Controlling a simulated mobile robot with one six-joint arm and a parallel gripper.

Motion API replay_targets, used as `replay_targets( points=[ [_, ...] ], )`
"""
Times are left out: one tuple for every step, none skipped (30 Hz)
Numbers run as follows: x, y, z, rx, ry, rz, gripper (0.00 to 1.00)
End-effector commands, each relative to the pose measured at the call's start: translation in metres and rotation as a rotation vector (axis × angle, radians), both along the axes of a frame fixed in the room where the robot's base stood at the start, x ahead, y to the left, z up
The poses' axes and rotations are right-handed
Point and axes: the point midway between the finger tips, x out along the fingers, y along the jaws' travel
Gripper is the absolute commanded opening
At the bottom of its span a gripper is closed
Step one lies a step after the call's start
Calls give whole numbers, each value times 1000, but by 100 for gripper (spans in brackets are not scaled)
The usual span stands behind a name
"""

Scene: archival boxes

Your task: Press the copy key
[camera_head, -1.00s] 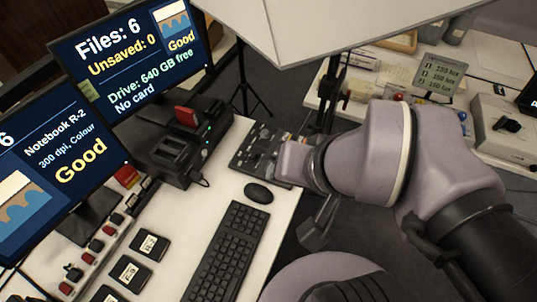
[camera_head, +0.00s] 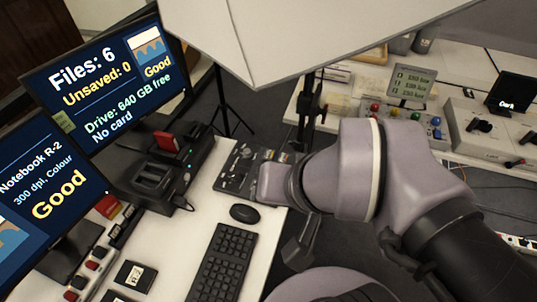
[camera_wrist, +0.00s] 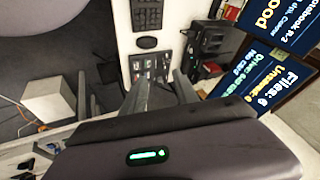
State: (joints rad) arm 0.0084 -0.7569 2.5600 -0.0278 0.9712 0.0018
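A dark control panel (camera_head: 245,168) with several small keys lies on the white desk beyond the mouse. My arm's wrist covers its right part in the head view. The panel also shows in the wrist view (camera_wrist: 150,64), just beyond my fingertips; the key labels are too small to read, so I cannot tell which is the copy key. My gripper (camera_wrist: 161,80) has its two fingers apart with nothing between them. In the head view the fingertips are not clearly visible.
A black mouse (camera_head: 244,213) and keyboard (camera_head: 224,262) lie nearer on the desk. A black dock (camera_head: 165,170) with a red card-like piece stands left of the panel. A large pale panel (camera_head: 300,35) overhangs the back. A second bench (camera_head: 455,155) with coloured buttons is at right.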

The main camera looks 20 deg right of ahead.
Motion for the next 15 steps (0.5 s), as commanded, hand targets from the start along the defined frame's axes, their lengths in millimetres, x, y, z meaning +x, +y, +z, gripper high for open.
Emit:
replay_targets(
  points=[
    [0, 0, 0, 0, 0, 0, 24],
    [0, 0, 0, 0, 0, 0, 18],
    [0, 0, 0, 0, 0, 0, 10],
    [0, 0, 0, 0, 0, 0, 4],
    [0, 0, 0, 0, 0, 0, 0],
    [0, 0, 0, 0, 0, 0, 0],
    [0, 0, 0, 0, 0, 0, 0],
    [0, 0, 0, 0, 0, 0, 0],
    [0, 0, 0, 0, 0, 0, 0],
    [0, 0, 0, 0, 0, 0, 0],
    [0, 0, 0, 0, 0, 0, 0],
    [0, 0, 0, 0, 0, 0, 0],
    [0, 0, 0, 0, 0, 0, 0],
    [0, 0, 0, 0, 0, 0, 0],
    [0, 0, 0, 0, 0, 0, 0]
  ],
)
